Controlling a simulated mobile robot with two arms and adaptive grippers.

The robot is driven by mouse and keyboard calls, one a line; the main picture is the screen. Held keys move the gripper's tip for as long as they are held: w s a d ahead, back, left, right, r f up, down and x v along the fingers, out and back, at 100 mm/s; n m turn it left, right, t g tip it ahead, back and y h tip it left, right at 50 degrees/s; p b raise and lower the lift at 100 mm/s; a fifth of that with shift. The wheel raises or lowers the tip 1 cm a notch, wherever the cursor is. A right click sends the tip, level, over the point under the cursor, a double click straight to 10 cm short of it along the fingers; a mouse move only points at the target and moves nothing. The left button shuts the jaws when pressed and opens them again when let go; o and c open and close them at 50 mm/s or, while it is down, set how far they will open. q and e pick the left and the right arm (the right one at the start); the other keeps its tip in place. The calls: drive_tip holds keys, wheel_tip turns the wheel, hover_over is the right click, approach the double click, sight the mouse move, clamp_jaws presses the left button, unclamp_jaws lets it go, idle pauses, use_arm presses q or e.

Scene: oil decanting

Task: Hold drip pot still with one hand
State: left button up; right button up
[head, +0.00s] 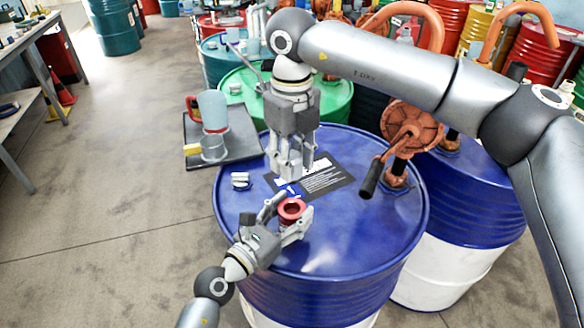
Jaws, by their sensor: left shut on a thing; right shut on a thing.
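The drip pot, a small red round pot (291,209) with a dark opening, stands upright near the front of the blue drum's top (335,250). My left gripper (286,210) is shut on it, with one finger on each side. My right gripper (290,177) points down just behind the pot, above the drum top. It is shut on a small blue and white thing (289,190), which shows at its fingertips and is mostly hidden. I cannot tell whether that thing touches the drum or the pot.
A black label sheet (325,181) lies behind the grippers. A rust-orange hand pump (411,130) with a black handle rises at the right. Small white pieces (240,180) sit at the left. The drum's front right is clear.

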use_arm(q)
drive_tip(key=o, duration=1.4)
drive_tip(key=shift+c, duration=0.2)
drive_tip(key=shift+s+a, duration=0.1)
drive_tip(key=v, duration=1.1)
drive_tip(key=shift+s+a, duration=0.25)
drive_tip(key=shift+a, duration=0.05)
